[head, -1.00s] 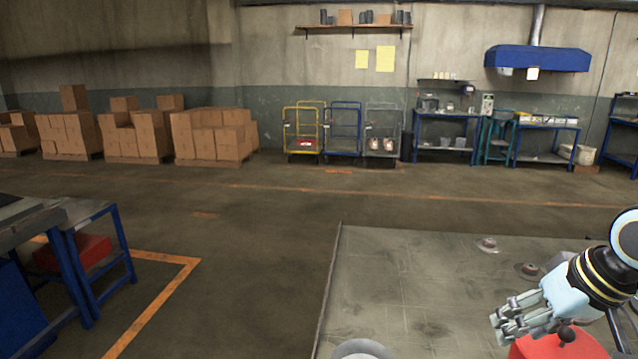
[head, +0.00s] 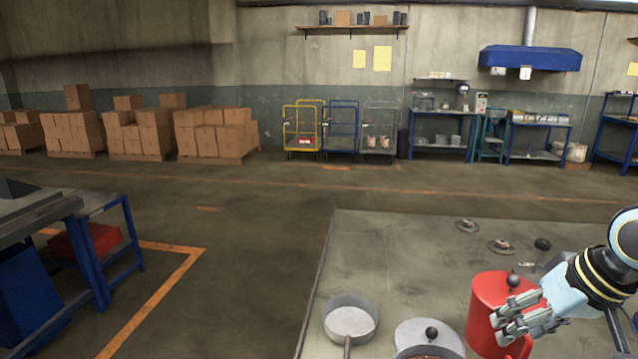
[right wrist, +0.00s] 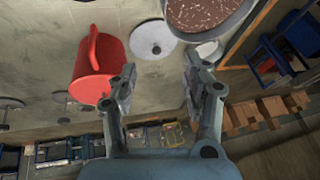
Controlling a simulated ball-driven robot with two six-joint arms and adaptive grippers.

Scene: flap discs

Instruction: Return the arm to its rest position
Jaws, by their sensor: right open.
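My right gripper (head: 513,322) is at the lower right of the head view, in front of a red pot (head: 482,312) with a dark round knob. In the right wrist view the same gripper (right wrist: 157,82) has its two fingers spread apart with nothing between them. The red pot (right wrist: 98,68) shows there to the left of the fingers. I cannot tell whether the gripper touches it. My left gripper is not in view.
A blue-legged bench (head: 95,245) stands far left.

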